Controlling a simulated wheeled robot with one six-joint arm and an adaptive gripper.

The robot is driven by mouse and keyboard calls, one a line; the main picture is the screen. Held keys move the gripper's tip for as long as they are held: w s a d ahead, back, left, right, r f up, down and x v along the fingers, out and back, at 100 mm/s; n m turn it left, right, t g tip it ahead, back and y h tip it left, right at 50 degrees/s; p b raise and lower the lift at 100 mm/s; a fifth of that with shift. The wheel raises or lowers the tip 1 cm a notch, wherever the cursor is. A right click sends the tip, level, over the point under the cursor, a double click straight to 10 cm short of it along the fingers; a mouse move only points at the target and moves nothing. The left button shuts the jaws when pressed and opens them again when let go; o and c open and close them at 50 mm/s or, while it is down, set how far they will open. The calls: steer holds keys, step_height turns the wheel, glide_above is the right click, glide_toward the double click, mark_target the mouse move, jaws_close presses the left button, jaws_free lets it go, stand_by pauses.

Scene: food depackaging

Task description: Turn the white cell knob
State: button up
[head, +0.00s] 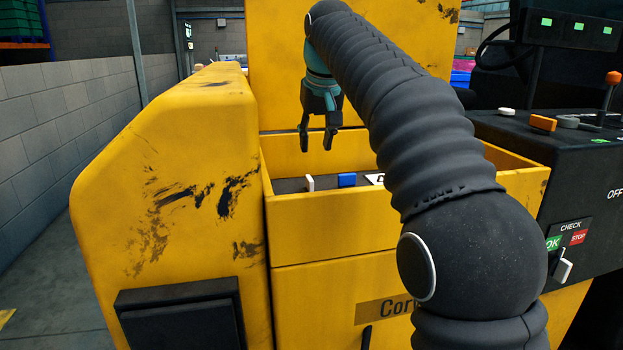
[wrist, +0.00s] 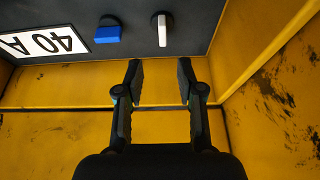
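The white cell knob (head: 309,183) stands on a dark panel inside the yellow housing, left of a blue knob (head: 347,180). In the wrist view the white knob (wrist: 162,30) is at the top, right of the blue knob (wrist: 108,31), with its handle pointing along the picture's vertical. My gripper (head: 318,141) hangs above the panel, apart from the white knob. In the wrist view its two fingers (wrist: 160,80) are spread with nothing between them.
A "40 A" label (wrist: 48,44) lies beside the blue knob. Yellow housing walls (wrist: 285,80) enclose the panel. A dark control box (head: 580,215) with switches and levers stands at the right.

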mark_target(310, 178)
steer(key=b+x, duration=0.2)
steer(key=x, duration=0.9)
steer(key=shift+a, duration=0.2)
steer(key=shift+r, duration=0.1)
jaws_close()
